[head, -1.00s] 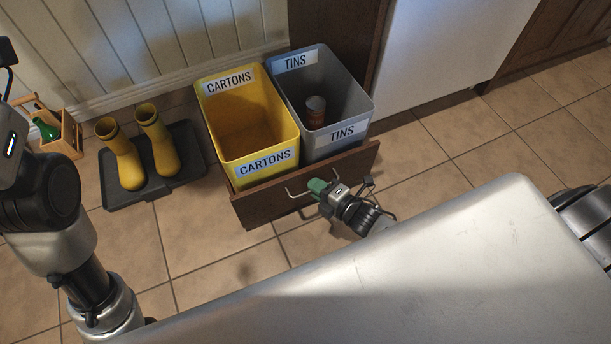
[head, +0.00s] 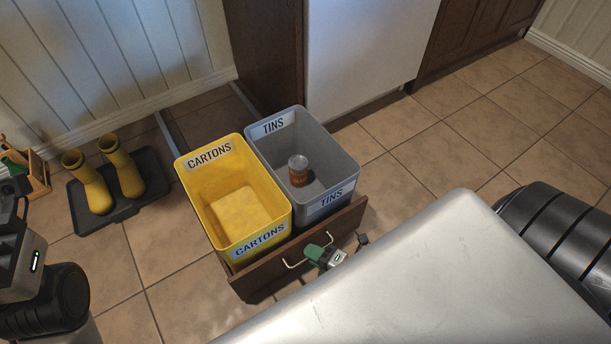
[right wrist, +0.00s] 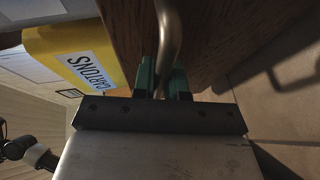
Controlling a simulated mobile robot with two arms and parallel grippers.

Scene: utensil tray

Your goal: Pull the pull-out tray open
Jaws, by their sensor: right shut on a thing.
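The pull-out tray has a brown wooden front (head: 262,274) and stands well out from the cabinet, with a rail (head: 172,132) showing behind it. It carries a yellow CARTONS bin (head: 196,204) and a grey TINS bin (head: 340,166). My right gripper (head: 314,253) is at the tray's metal handle (head: 293,264). In the right wrist view its green fingertips (right wrist: 160,80) are shut around the handle bar (right wrist: 169,35). My left arm is at the left edge of the head view; its fingers are not visible.
A tin (head: 298,172) stands in the grey bin. Yellow boots (head: 92,184) stand on a dark mat (head: 155,180) left of the tray, near a wooden caddy (head: 38,176). A white panel (head: 365,50) is behind.

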